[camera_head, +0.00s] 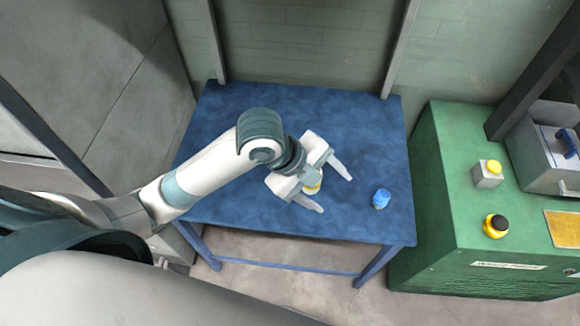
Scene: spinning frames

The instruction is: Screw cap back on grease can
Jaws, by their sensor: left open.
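My left gripper (335,194) is open above the blue table, its two fingers spread and pointing right and down. A small white and yellow object (314,185), perhaps the grease can or its cap, shows between the fingers near the palm. It is mostly hidden by the gripper, and I cannot tell whether the fingers touch it. A small blue cylinder (381,198) with a lighter blue top stands upright on the table, right of the fingertips and apart from them. I cannot tell which of the two is the can. My right gripper is not in view.
The blue table (290,226) is bare around these objects, with its front edge just below the blue cylinder. Wall panels rise behind.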

